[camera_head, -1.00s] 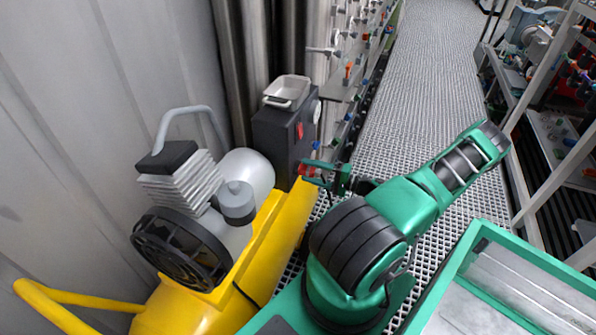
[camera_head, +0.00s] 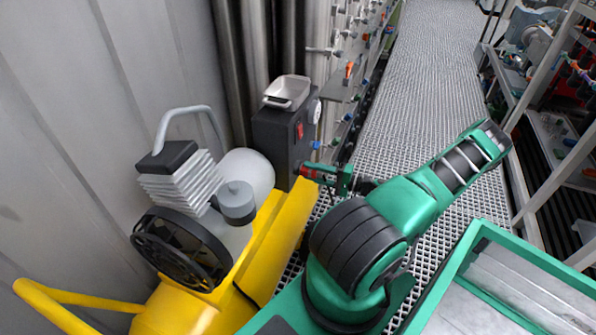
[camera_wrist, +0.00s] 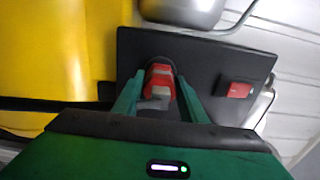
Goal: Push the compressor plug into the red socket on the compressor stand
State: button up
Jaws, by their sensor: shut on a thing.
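The dark compressor stand (camera_head: 272,140) is beside the yellow compressor, and its black face (camera_wrist: 205,65) fills the middle of the wrist view. My gripper (camera_head: 326,176) points left at the lower part of this face. In the wrist view its two green fingers (camera_wrist: 160,88) are shut on the red and grey compressor plug (camera_wrist: 158,92). Red also shows at the stand face in the head view. The plug and fingers cover the red socket's place, so I cannot tell plug from socket clearly, nor how deep the plug sits.
A red switch (camera_wrist: 238,90) is on the stand face, right of the plug in the wrist view. A metal tray (camera_head: 288,92) sits on the stand. The yellow compressor (camera_head: 255,245) is close on the left. The grated walkway (camera_head: 415,90) is clear.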

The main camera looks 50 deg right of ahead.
jog(key=shift+v, duration=2.6)
jog(key=shift+a, duration=0.1)
